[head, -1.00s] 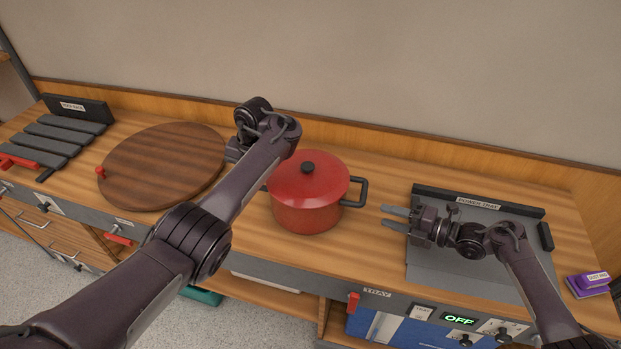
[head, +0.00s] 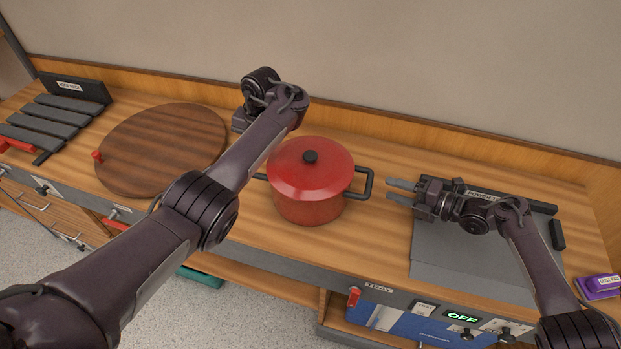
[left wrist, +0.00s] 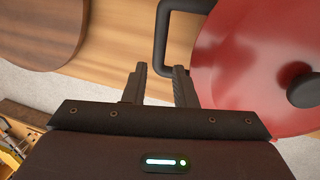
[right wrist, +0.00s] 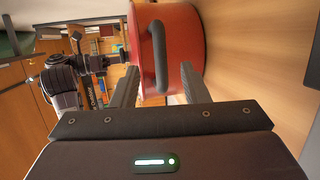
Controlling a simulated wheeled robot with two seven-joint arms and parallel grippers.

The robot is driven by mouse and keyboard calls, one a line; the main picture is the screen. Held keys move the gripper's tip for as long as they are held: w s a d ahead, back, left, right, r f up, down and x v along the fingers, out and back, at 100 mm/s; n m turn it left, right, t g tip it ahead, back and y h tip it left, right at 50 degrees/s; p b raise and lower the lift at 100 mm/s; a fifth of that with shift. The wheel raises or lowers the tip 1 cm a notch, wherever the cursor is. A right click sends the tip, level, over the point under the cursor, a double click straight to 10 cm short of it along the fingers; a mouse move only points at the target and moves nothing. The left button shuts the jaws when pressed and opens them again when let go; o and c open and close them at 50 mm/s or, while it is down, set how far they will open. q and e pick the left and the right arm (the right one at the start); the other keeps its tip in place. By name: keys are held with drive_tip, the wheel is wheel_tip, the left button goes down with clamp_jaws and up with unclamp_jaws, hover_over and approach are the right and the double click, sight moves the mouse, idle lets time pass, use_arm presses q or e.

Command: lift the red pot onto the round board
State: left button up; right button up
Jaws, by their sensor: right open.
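The red pot (head: 307,198) stands upright on the wooden counter, with a red lid, black knob and two dark side handles. The round board (head: 150,140) is brown wood with a small red knob, left of the pot. My right gripper (head: 389,190) is open just right of the pot, pointing at its right handle (head: 368,184). In the right wrist view that handle (right wrist: 159,58) lies ahead, between the open fingers. My left gripper (left wrist: 160,68) is open, with the left handle (left wrist: 161,42) just beyond its fingertips. My left arm hides these fingers in the head view.
A grey power tray (head: 470,255) lies under my right gripper. A purple-topped block (head: 600,286) is at the far right. A dark slatted rack (head: 60,120) is at the far left. The wall (head: 350,60) rises behind the counter. My left arm crosses in front of the board.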

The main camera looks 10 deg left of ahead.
sight(370, 179)
use_arm(q)
drive_tip(key=x, duration=0.7)
use_arm(e)
drive_tip(key=x, duration=0.7)
use_arm(q)
drive_tip(key=shift+w+f, duration=0.1)
drive_tip(key=shift+f, duration=0.25)
use_arm(e)
drive_tip(key=shift+w+a, duration=0.1)
drive_tip(key=shift+a, duration=0.2)
use_arm(q)
drive_tip(key=shift+c, duration=0.5)
use_arm(e)
drive_tip(key=shift+c, duration=0.4)
use_arm(q)
clamp_jaws()
use_arm(e)
drive_tip(key=c, duration=0.5)
clamp_jaws()
use_arm(q)
drive_tip(key=shift+a, duration=0.1)
use_arm(e)
drive_tip(key=shift+f, duration=0.1)
use_arm(q)
drive_tip(key=shift+w+r, duration=0.1)
drive_tip(key=shift+r, duration=0.1)
use_arm(e)
drive_tip(key=shift+w, duration=0.1)
